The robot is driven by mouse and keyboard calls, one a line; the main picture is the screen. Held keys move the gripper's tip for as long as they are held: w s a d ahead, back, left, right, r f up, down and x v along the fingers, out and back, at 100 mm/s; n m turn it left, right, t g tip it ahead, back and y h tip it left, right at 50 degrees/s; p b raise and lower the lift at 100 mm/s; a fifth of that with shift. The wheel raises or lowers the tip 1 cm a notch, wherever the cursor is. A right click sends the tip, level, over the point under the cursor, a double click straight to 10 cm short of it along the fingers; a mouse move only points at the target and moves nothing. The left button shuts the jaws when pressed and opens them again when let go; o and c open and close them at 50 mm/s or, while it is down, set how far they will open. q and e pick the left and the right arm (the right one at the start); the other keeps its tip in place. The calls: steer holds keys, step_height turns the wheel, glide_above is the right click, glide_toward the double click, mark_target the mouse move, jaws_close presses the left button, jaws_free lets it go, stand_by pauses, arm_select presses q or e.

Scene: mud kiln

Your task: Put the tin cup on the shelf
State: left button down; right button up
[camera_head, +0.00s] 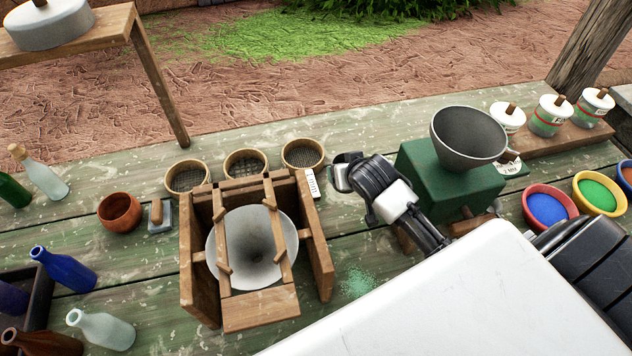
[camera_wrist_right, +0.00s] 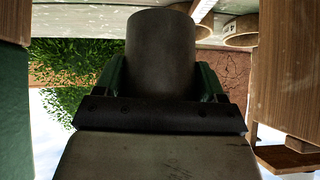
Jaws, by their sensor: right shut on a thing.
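A low wooden shelf (camera_head: 540,145) at the right carries several lidded jars. My left gripper is not in view.
The green grinder (camera_head: 432,180) with its grey funnel stands between the cup and the low shelf. The wooden frame (camera_head: 262,312) with a white cone, round sieves (camera_head: 245,163) and bowls of pigment (camera_head: 548,207) crowd the table. A raised wooden stand (camera_head: 108,30) is at the top left.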

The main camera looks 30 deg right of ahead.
steer(key=f, duration=0.5)
steer(key=shift+s, duration=0.35)
step_height(320, 180, down, 4)
steer(key=shift+w+f+p, duration=0.15)
steer(key=shift+p, duration=0.15)
steer(key=shift+f, duration=0.15)
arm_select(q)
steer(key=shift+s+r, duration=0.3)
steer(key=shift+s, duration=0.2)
arm_select(e)
steer(key=shift+f, duration=0.15)
steer(key=o, duration=1)
steer(key=shift+c, duration=0.2)
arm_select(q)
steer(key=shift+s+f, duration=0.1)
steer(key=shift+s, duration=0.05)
